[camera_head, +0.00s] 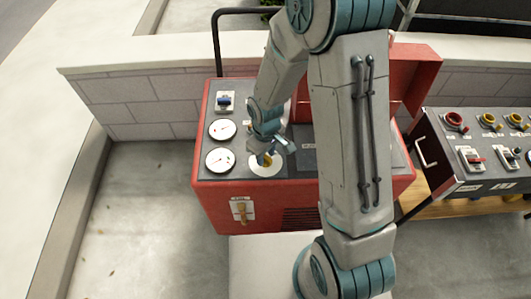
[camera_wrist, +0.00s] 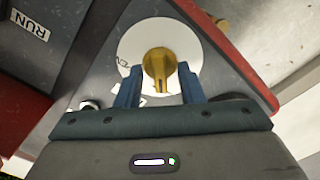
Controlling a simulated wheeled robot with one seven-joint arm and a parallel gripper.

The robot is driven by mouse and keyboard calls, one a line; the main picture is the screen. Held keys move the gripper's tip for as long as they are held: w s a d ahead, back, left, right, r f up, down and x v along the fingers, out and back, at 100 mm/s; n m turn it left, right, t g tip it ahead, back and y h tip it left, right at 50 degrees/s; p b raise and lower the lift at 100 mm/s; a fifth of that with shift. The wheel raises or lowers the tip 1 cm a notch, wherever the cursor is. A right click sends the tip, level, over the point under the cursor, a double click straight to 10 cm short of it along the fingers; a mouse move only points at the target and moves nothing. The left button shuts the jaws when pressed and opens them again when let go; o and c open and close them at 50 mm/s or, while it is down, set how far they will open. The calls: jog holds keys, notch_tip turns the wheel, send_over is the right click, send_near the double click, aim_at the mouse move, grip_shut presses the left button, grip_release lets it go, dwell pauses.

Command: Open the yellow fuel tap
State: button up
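The yellow fuel tap (camera_wrist: 160,66) is a knob on a round white dial plate with printed letters, on top of the red machine. In the head view the tap (camera_head: 264,160) is partly covered by my gripper (camera_head: 273,152). In the wrist view my gripper (camera_wrist: 159,82) has its two blue fingers spread, one on either side of the tap's lower part. The fingers look open, with little room at each side. I cannot tell whether either finger touches the tap. Part of the dial's lettering is hidden by the fingers.
The red machine (camera_head: 300,200) has two white gauges (camera_head: 221,144) and a blue switch (camera_head: 225,101) left of the tap. A yellow handle (camera_head: 241,211) is on its front. Its red lid stands raised behind. A dark control panel (camera_head: 480,180) with knobs stands at right.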

jog(key=shift+c, duration=0.3)
grip_shut()
jog(key=m+b, duration=0.1)
jog(key=m, duration=0.1)
jog(key=shift+m+b, duration=0.35)
jog(key=shift+m, duration=0.05)
jog(key=m+b, duration=0.1)
jog(key=m, duration=0.3)
jog(key=shift+b, duration=0.3)
jog(key=m, duration=0.5)
jog(key=shift+r+m, duration=0.1)
jog(key=shift+m, duration=0.3)
jog(key=m+p, duration=0.1)
jog(key=m, duration=0.4)
jog(key=shift+p, duration=0.35)
jog(key=shift+m, duration=0.3)
